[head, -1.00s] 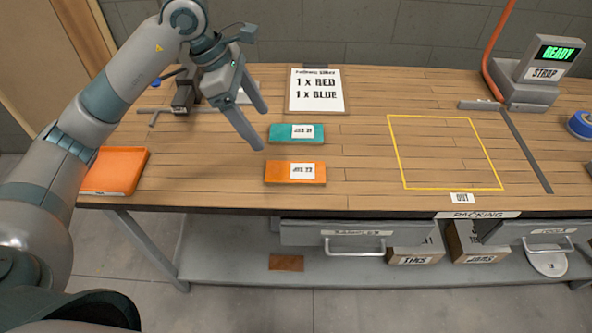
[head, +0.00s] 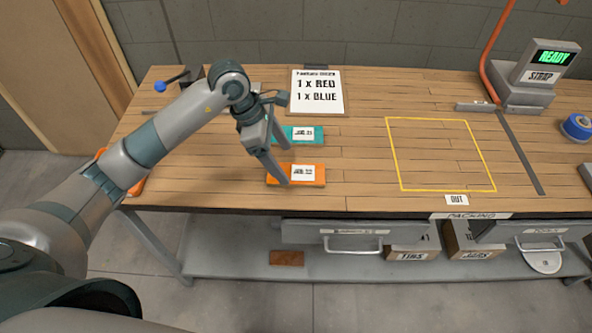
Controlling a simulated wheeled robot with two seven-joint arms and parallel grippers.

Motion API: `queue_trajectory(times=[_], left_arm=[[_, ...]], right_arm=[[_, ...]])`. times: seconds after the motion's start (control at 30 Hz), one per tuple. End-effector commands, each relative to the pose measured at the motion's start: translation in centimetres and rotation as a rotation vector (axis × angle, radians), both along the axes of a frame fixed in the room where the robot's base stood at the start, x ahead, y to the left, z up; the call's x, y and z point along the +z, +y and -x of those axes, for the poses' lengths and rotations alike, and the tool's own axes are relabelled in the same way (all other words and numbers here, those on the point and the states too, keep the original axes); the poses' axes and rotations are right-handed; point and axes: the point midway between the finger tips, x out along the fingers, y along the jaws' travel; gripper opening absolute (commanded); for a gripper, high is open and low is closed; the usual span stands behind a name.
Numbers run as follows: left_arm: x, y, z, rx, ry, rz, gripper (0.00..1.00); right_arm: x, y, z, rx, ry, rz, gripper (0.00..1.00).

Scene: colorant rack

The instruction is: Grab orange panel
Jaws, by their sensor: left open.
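The orange panel (head: 313,179) lies flat on the wooden bench near its front edge, with a white label on top. A teal panel (head: 315,131) of like size, also labelled, lies just behind it. My left gripper (head: 284,166) is open and points down over the left part of the two panels. One finger reaches the left end of the orange panel in the picture; the other is over the teal panel's left end. I cannot tell whether a finger touches either panel. My right gripper is not in view.
A printed sheet reading 1 x RED, 1 x BLUE (head: 317,104) lies behind the panels. A yellow taped outline (head: 440,155) on the right is empty. A strap machine (head: 532,95) and blue tape roll (head: 577,127) are farther right. My arm mostly hides an orange tray (head: 137,188).

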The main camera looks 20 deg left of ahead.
Motion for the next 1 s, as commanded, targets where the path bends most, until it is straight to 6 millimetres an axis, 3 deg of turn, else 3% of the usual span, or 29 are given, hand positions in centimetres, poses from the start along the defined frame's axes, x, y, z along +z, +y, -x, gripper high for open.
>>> queue_trajectory(times=[0.57, 0.8, 1.0], left_arm=[[-0.9, -0.5, -0.3, 0.000, 0.002, 0.002, 0.77], [-3.0, -1.4, -1.1, 0.001, 0.005, 0.001, 0.77], [-5.0, -2.0, -1.3, 0.001, 0.002, -0.001, 0.77]], right_arm=[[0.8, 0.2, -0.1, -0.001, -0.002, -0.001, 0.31], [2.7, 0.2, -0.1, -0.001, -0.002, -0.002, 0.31], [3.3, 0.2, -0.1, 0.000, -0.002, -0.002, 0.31]])
